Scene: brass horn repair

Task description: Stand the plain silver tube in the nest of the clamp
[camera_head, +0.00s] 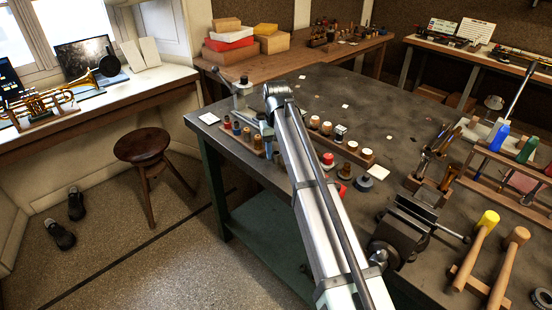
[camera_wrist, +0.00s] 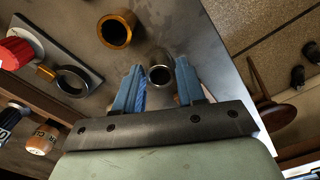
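My gripper shows in the wrist view (camera_wrist: 160,68) as two blue fingers, one on each side of a plain silver tube (camera_wrist: 160,76). They appear shut on it, with little or no gap. I look into the tube's open near end; its lower end is hidden. In the head view my gripper (camera_head: 264,128) points down over the bench's left corner, and my arm hides part of that area.
In the wrist view, a brass tube (camera_wrist: 115,32) and a dark ring (camera_wrist: 73,82) lie left of the fingers. Cork-topped bottles (camera_head: 345,149) stand right of my arm. A vise (camera_head: 400,232) is at the front. The bench's edge is close; its far middle is mostly clear.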

